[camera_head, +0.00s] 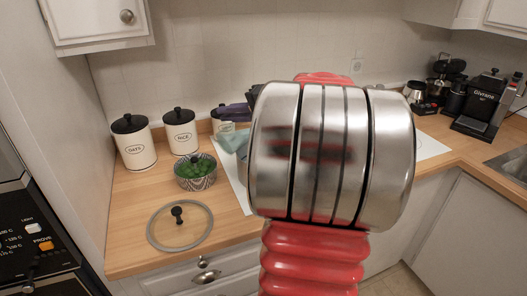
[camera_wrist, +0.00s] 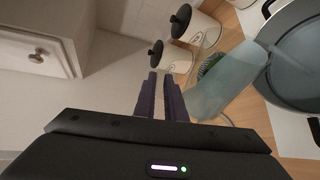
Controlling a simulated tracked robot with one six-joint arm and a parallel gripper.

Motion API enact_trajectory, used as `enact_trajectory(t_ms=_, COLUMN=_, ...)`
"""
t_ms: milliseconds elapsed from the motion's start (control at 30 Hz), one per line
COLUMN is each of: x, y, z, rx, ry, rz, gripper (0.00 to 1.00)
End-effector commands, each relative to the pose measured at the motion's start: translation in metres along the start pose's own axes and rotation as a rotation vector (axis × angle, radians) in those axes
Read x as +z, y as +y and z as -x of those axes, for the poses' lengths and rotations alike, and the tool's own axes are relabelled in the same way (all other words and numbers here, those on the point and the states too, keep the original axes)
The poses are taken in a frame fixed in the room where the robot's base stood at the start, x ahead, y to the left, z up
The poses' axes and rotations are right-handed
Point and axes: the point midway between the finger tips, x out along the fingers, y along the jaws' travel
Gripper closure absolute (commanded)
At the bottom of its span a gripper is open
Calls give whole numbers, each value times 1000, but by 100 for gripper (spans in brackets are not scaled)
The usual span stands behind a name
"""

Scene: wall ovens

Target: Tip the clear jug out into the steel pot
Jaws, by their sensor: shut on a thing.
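The clear jug (camera_wrist: 212,92) is pale blue and see-through. In the wrist view it lies tilted to the right of my fingers, and its far end overlaps the pot. The steel pot (camera_wrist: 298,84) is cut off by the right edge of the wrist view; my arm hides it in the head view. My gripper (camera_wrist: 162,84) has purple fingers close together, shut on the jug, though the grip point is hard to see. In the head view the gripper (camera_head: 234,112) and jug (camera_head: 232,139) show partly, left of my arm. I cannot tell whether anything is flowing out.
White canisters (camera_head: 134,146) with black lids stand at the back left. A patterned bowl (camera_head: 196,180) of green food and a glass lid (camera_head: 180,232) sit on the wooden counter. A coffee machine (camera_head: 482,103) stands far right. A wall cabinet (camera_wrist: 45,40) hangs left in the wrist view.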

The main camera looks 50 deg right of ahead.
Motion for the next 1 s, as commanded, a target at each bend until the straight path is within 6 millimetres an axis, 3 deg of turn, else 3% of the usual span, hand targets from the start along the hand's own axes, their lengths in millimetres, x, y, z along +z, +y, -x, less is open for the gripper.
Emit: enact_trajectory(t_ms=1000, x=36, y=10, z=16, rx=80, ry=41, rz=-192, gripper=100)
